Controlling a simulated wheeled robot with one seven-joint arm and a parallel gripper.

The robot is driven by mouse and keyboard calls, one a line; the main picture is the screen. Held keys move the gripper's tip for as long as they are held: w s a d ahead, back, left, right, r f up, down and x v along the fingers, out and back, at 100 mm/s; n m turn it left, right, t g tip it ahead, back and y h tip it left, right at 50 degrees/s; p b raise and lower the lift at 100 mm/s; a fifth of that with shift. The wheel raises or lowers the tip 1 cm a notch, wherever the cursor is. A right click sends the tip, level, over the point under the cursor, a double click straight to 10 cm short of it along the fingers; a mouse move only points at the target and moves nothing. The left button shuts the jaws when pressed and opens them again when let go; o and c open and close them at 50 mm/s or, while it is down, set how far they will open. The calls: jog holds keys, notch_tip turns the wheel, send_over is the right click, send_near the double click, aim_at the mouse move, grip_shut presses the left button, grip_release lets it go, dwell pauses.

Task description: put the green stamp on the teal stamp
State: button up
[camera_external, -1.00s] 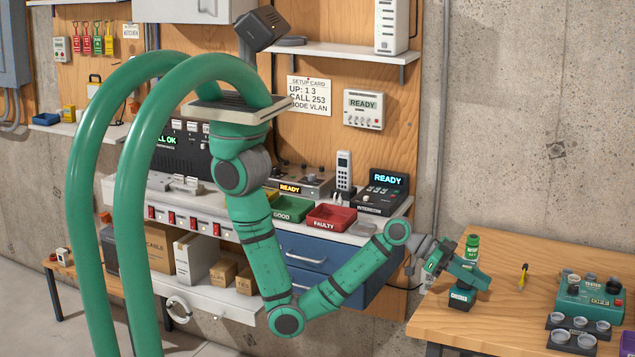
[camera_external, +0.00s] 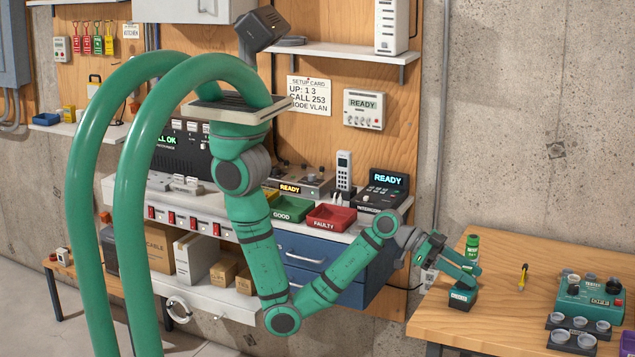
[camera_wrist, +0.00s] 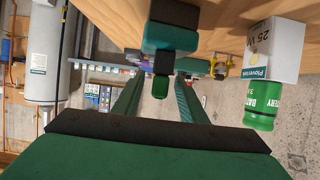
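The green stamp (camera_wrist: 161,87) shows its green knob end in the wrist view, between my two fingers with a gap on each side. Beyond it, in line, is the teal stamp (camera_wrist: 166,34) with a black labelled part at the top edge. The green stamp appears stacked on the teal one; the contact is hard to make out. In the outside view the dark teal labelled block (camera_external: 462,297) stands near the table's front left. My gripper (camera_external: 474,268) is just above it, fingers apart, and looks empty; the finger-to-stamp contact there is partly hidden.
A green battery can (camera_external: 472,247) stands behind the stamps; the wrist view also shows a white box (camera_wrist: 268,48) beside it. A yellow-handled tool (camera_external: 522,277) lies to the right. A teal device (camera_external: 590,300) and cups sit farther right. Bare tabletop (camera_external: 500,318) lies between.

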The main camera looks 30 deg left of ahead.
jog(key=v, duration=0.8)
jog(key=shift+a, duration=0.25)
jog(key=shift+w, duration=0.1)
jog(key=w+a+f+t, duration=0.6)
jog(key=w+a, duration=0.1)
jog(key=s+a+f+n+y, duration=0.2)
jog(key=a+f, duration=0.7)
jog(key=f, duration=0.4)
jog(key=s+a+f+n+y, duration=0.1)
jog(key=a+f+y, duration=0.1)
jog(key=a+f, duration=0.8)
jog(key=s+a+r+n+t+y, duration=0.25)
jog(key=a+n, duration=0.35)
jog(key=a, duration=0.4)
jog(key=s+a+r+n+t+y, duration=0.1)
jog(key=a+r+n+t+y, duration=0.25)
jog(key=a+n, duration=0.4)
jog(key=s+a+r+n+t+y, duration=0.1)
jog(key=a+r+t+y, duration=0.2)
jog(key=a+r, duration=0.2)
notch_tip(320, 180, up, 3)
jog(key=shift+r, duration=0.25)
